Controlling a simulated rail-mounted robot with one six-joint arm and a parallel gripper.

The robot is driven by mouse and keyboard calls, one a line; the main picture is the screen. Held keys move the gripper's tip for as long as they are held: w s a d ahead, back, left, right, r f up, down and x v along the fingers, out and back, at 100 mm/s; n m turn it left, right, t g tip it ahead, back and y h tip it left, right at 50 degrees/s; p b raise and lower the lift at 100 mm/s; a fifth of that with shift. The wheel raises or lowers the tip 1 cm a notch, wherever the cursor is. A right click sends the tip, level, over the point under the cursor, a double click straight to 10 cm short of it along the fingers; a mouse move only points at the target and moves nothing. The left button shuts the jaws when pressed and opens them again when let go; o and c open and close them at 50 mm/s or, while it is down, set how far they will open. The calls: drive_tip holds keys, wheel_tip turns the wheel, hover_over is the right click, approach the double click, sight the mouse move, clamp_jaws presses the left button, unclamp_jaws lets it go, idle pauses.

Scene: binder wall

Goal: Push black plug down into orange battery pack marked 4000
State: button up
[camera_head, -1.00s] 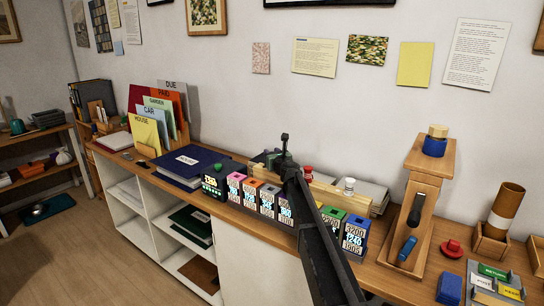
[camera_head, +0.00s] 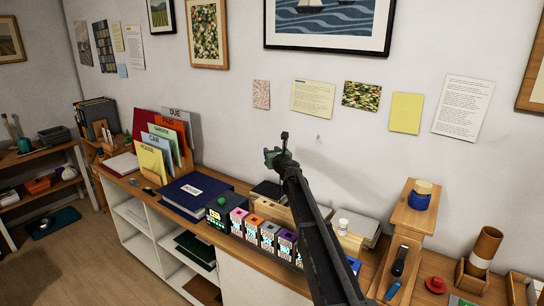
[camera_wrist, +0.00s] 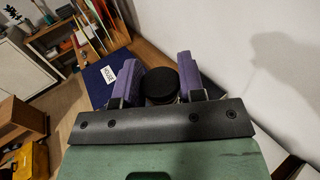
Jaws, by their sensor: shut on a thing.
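My gripper (camera_wrist: 160,80) has two purple finger pads closed on a round black plug (camera_wrist: 160,86), seen in the wrist view. In the head view my gripper (camera_head: 280,156) is up against the wall backdrop, above and behind the row of battery packs; the plug cannot be made out there. The orange-topped battery pack (camera_head: 253,229) stands in the row, between a pink-topped pack (camera_head: 237,220) and a grey-topped one (camera_head: 269,237). Its number is too small to read. The plug is apart from the packs. My arm hides the right part of the row.
Dark blue binders (camera_head: 194,192) lie left of the packs, with upright coloured folders (camera_head: 165,145) behind. A wooden stand (camera_head: 408,225) with a blue jar, a red knob (camera_head: 435,284) and a brown cylinder (camera_head: 487,245) are to the right. The wall is close behind.

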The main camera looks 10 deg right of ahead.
drive_tip(key=shift+s, duration=0.1)
drive_tip(key=s+a, duration=0.8)
drive_tip(key=s, duration=0.1)
drive_tip(key=shift+a, duration=0.2)
wheel_tip(320, 180, down, 18)
drive_tip(key=b, duration=1.7)
drive_tip(key=shift+r+b, duration=0.15)
drive_tip(key=shift+b, duration=0.2)
drive_tip(key=shift+f+b, duration=0.75)
drive_tip(key=shift+f, duration=0.1)
drive_tip(key=shift+f+b, duration=0.3)
drive_tip(key=shift+b, duration=0.05)
